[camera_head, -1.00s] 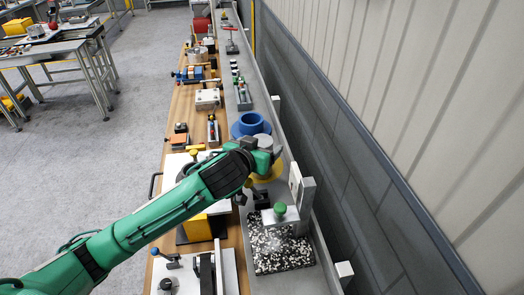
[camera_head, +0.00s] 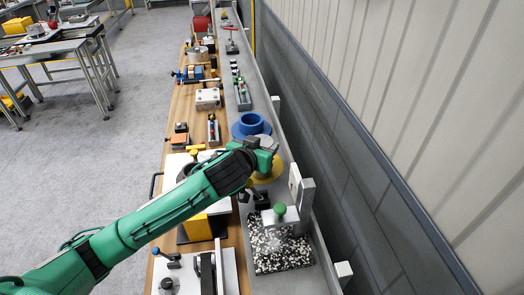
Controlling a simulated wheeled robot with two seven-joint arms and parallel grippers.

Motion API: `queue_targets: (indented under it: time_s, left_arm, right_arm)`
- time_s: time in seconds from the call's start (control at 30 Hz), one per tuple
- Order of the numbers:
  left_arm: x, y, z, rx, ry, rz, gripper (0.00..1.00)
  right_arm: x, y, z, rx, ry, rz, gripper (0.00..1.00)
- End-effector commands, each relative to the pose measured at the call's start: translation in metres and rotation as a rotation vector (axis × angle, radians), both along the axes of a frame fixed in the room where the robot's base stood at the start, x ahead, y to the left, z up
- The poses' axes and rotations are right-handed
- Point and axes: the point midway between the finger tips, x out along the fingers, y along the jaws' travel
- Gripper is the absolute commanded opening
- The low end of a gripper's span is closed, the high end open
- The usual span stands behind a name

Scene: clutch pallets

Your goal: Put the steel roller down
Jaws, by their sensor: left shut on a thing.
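My left arm reaches in from the lower left. My left gripper (camera_head: 269,158) is over the grey conveyor-like strip, above a yellow round piece (camera_head: 272,170) and just in front of a blue ring-shaped piece (camera_head: 251,124). It is shut on a grey metal piece, seemingly the steel roller (camera_head: 268,143), whose top shows by the fingers. The wrist hides most of the grip, and I cannot tell whether the roller touches anything below. My right gripper is not in view.
A tray of black and white pellets (camera_head: 283,256) lies nearer on the strip, beside an upright metal bracket with a green knob (camera_head: 279,209). A wooden bench (camera_head: 180,104) with several fixtures runs along the left. A wall closes off the right side.

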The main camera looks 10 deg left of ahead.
Motion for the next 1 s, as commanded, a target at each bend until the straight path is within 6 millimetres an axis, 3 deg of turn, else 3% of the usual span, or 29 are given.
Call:
queue_targets:
  time_s: [0.17,0.37,1.0]
  left_arm:
    - [0.0,0.0,0.011,-0.003,-0.004,0.0,0.11]
    - [0.0,-0.001,0.039,-0.004,-0.006,-0.001,0.11]
    - [-0.051,0.122,0.034,0.004,-0.002,0.002,0.11]
  right_arm:
    - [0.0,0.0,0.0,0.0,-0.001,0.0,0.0]
    - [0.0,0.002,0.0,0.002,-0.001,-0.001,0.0]
    - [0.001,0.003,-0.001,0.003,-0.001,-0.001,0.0]
